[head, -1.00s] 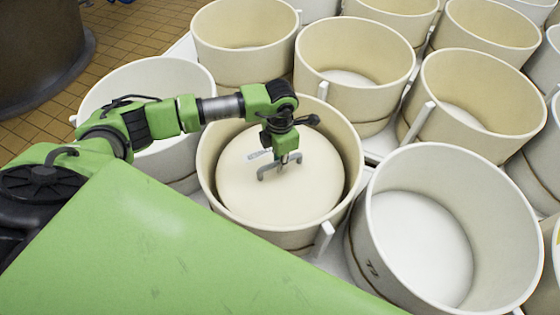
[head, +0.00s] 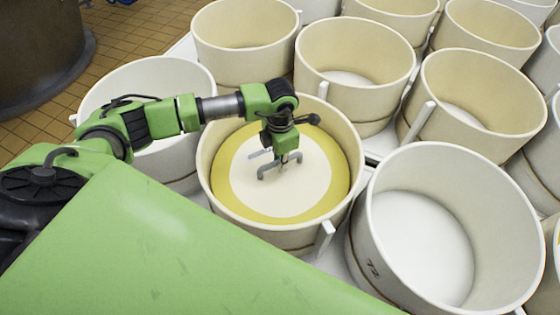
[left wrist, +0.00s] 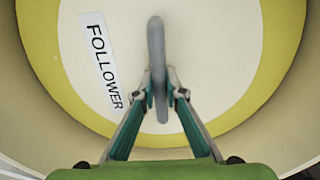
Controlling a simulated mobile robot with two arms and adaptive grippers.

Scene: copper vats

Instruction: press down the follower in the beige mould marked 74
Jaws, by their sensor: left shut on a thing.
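The pale round follower (head: 245,182) sits inside a beige mould (head: 285,240) in the middle of the head view. A yellow ring (head: 225,190) surrounds its pale face, between it and the mould wall. The follower has a grey bar handle (head: 266,172). My left gripper (head: 283,160) is shut on that handle, inside the mould. No number shows on this mould. My right gripper is not in view.
A white mould (head: 420,240) at the right bears a mark that looks like 72. Several beige moulds (head: 355,80) stand close behind, and a white mould (head: 150,75) is at the left. A dark vat (head: 40,45) stands on the tiled floor at the back left.

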